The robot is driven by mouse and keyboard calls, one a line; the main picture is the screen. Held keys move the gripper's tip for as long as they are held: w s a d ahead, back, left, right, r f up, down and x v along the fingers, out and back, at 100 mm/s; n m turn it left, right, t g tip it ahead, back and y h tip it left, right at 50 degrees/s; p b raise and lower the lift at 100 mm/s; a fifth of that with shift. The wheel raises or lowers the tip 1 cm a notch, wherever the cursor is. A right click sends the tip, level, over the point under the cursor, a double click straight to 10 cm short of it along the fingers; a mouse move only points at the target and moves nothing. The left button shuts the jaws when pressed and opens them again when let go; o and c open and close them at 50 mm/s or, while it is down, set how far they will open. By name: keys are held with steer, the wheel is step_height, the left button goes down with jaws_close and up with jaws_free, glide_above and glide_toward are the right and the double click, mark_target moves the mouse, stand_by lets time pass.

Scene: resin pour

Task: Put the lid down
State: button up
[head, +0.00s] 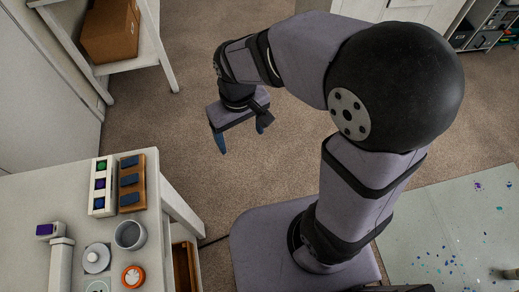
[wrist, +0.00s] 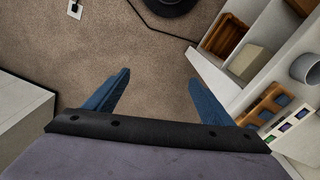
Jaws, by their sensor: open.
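A pale round lid with a raised knob (head: 96,258) lies on the white table in the head view, left of and a little below a grey cup (head: 130,234). The cup looks open at the top. My gripper (head: 240,135) is open and empty over the carpet, to the right of and beyond the table. Its two blue fingers are spread in the wrist view (wrist: 157,90), with only carpet between them. The cup shows at the right edge of the wrist view (wrist: 306,68); I cannot make out the lid there.
The white table (head: 30,205) also bears a wooden rack with blue pieces (head: 131,182), a white holder with coloured vials (head: 102,187), an orange-rimmed round item (head: 133,276) and a white device (head: 61,262). A stand with a cardboard box (head: 110,30) is at the upper left.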

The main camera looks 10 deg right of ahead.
steer(key=s+d+f+m, duration=0.2)
steer(key=s+d+m, duration=0.2)
steer(key=d, duration=0.6)
steer(key=shift+s+d+f, duration=0.3)
steer(key=shift+s+d, duration=0.1)
steer(key=shift+s, duration=0.9)
